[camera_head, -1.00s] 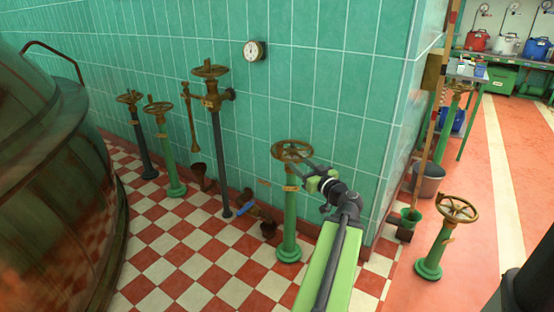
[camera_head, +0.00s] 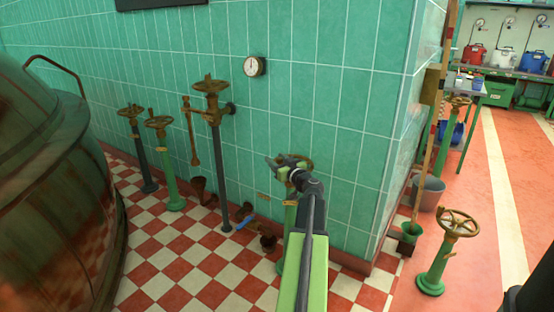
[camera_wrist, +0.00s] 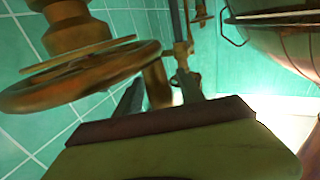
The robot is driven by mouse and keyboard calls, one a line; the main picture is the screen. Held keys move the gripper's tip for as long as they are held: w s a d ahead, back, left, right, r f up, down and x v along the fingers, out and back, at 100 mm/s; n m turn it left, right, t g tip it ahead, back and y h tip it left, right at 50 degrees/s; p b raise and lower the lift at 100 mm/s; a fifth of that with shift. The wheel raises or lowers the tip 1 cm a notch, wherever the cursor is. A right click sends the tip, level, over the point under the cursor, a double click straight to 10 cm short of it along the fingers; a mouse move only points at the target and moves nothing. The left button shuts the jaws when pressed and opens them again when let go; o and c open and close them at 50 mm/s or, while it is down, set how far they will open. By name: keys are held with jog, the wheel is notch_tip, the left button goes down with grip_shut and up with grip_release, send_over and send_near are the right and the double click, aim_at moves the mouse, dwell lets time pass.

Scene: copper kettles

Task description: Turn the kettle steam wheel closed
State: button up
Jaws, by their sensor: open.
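Several brown handwheels stand on posts, and I cannot read which one is the kettle steam wheel. The nearest wheel (camera_head: 305,162), on a green post by the wall corner, is partly hidden behind my gripper (camera_head: 272,163). In the wrist view this wheel (camera_wrist: 60,85) fills the upper left, its rim close beside the fingers. My gripper (camera_wrist: 160,92) is open. A brown stub (camera_wrist: 157,84) shows between the fingers; I cannot tell whether they touch it. The large copper kettle (camera_head: 50,200) stands at the left and shows at the wrist view's upper right (camera_wrist: 280,35).
Other wheels stand at left (camera_head: 130,111) (camera_head: 158,121), on a taller grey post (camera_head: 211,86), and at right (camera_head: 458,223). A gauge (camera_head: 255,67) is on the tiled wall. A grey bucket (camera_head: 428,192) is past the corner.

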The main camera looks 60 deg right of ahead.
jog(key=shift+w+d, duration=0.1)
jog(key=shift+w, duration=0.1)
jog(key=shift+c, duration=0.5)
grip_shut()
dwell(0.7)
